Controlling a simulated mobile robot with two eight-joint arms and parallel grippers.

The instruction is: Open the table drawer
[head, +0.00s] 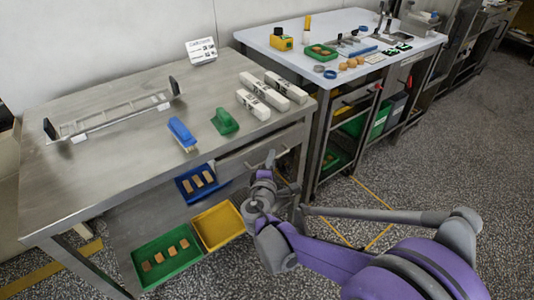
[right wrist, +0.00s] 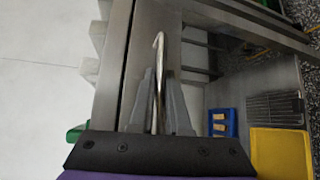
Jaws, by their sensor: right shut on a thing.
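The table (head: 120,110) is a brushed steel workbench. Its drawer front (head: 235,163) is below the right part of the front edge, and it looks closed or nearly so. My right gripper (head: 268,163) is at the drawer front in the head view. In the right wrist view my right gripper (right wrist: 158,90) is shut on the drawer handle (right wrist: 158,52), a thin bright bar with a bent end, in front of the grey drawer front (right wrist: 165,18). The gripper hides most of the handle in the head view. My left gripper is not in view.
Blue (head: 184,193), green (head: 150,274) and yellow (head: 213,243) bins are below the drawer. A blue brush (head: 181,132), a green brush (head: 225,121) and several white boxes lie on the tabletop. A second table (head: 280,62) stands to the right. Speckled floor in front is open.

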